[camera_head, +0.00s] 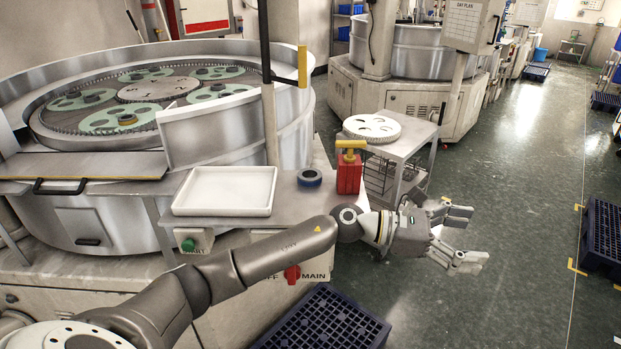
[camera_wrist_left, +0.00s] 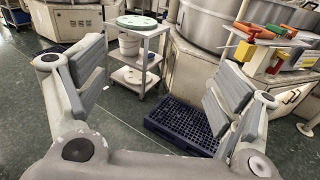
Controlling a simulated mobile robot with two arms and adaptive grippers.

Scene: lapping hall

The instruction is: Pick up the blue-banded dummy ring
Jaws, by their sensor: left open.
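The blue-banded dummy ring (camera_head: 309,178) is a small dark ring with a blue band. It lies flat on the steel ledge (camera_head: 290,205) of the machine in the head view, between a white tray and a red block. I cannot make it out in the left wrist view. My left gripper (camera_head: 468,236) is open and empty, out over the floor to the right of the ledge and well apart from the ring. Its spread fingers also show in the left wrist view (camera_wrist_left: 156,92). My right gripper is in neither view.
An empty white tray (camera_head: 224,191) sits left of the ring, and a red block with a yellow handle (camera_head: 349,170) stands close on its right. A cart (camera_head: 405,145) carries a white disc (camera_head: 372,128). A dark blue crate (camera_head: 325,322) lies on the floor below the ledge.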

